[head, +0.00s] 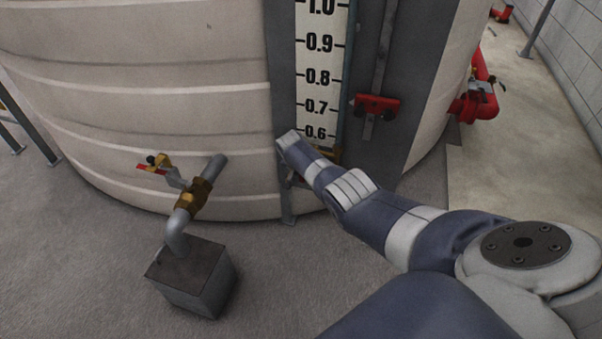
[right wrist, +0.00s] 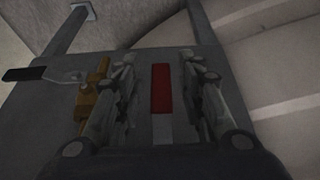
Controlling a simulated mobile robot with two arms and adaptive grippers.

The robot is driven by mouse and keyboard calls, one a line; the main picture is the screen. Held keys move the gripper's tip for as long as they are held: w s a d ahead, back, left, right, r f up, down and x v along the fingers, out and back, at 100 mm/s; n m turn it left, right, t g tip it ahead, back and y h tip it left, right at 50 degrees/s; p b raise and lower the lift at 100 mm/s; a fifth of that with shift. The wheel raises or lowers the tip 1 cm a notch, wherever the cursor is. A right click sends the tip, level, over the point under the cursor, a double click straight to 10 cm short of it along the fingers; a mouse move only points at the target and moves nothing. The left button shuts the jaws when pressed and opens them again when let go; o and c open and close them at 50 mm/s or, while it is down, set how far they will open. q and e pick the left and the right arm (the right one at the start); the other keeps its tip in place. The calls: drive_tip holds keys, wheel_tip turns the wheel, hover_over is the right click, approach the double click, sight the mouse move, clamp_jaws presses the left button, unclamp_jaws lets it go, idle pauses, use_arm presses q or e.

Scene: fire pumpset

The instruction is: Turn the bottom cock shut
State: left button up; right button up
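In the right wrist view a red lever (right wrist: 161,88) lies between the two fingers of my right gripper (right wrist: 160,75). The fingers are apart, one on each side of it, with a gap to both. A brass cock fitting (right wrist: 93,88) shows left of the fingers, with a black-ended lever (right wrist: 38,74) pointing left. In the head view my right arm reaches to the foot of the white level gauge (head: 321,80), and hides most of the gripper and bottom cock. A bit of brass (head: 332,153) shows just below the scale. My left gripper is not in view.
A big pale tank (head: 150,90) stands behind the gauge. Left of the arm, a grey pipe with a brass valve (head: 193,194) rises from a metal box (head: 195,277). A red clamp-like part (head: 375,104) sits right of the scale. Red pipework (head: 478,104) is farther right.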

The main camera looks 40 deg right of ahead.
drive_tip(key=v, duration=1.1)
drive_tip(key=shift+r, duration=0.4)
drive_tip(key=shift+s, duration=0.1)
